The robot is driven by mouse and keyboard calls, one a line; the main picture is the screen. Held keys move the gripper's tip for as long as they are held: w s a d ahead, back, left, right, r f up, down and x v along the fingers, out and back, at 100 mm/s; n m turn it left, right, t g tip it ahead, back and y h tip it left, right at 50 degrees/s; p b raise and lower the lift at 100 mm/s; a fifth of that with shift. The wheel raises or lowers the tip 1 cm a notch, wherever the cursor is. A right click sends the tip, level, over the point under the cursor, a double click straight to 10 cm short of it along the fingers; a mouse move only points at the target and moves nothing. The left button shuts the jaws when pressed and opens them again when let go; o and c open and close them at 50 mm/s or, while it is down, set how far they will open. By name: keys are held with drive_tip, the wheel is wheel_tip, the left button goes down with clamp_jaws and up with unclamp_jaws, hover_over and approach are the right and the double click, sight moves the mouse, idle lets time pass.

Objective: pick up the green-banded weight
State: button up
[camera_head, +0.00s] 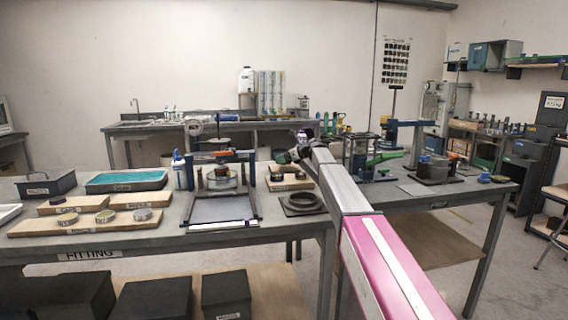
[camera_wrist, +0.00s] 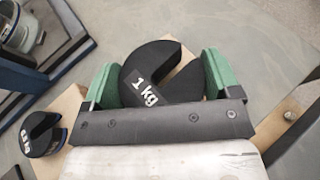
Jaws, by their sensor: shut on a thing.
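A black slotted disc weight (camera_wrist: 160,72) marked "1 kg" sits between the green pads of my gripper (camera_wrist: 160,80) in the wrist view. The pads press on both its sides, so my gripper is shut on it. Its rim is mostly hidden by the pads, and I cannot tell a green band from the pads. In the head view my gripper (camera_head: 292,154) is over the wooden board (camera_head: 290,185) at the right end of the fitting bench. Whether the weight touches the board is unclear.
A smaller slotted weight with a blue band (camera_wrist: 42,135) stands on the board, left of my gripper. A press-like frame (camera_head: 222,180) stands left of the board, and a dark ring (camera_head: 303,203) lies in front. More weights (camera_head: 105,216) sit on boards at left.

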drive_tip(key=s+a+r, duration=0.5)
drive_tip(key=a+r, duration=0.5)
drive_tip(key=r, duration=0.1)
drive_tip(key=shift+s+a+r, duration=0.15)
drive_tip(key=shift+a+r, duration=0.05)
drive_tip(key=shift+r, duration=0.15)
idle(0.5)
idle(0.5)
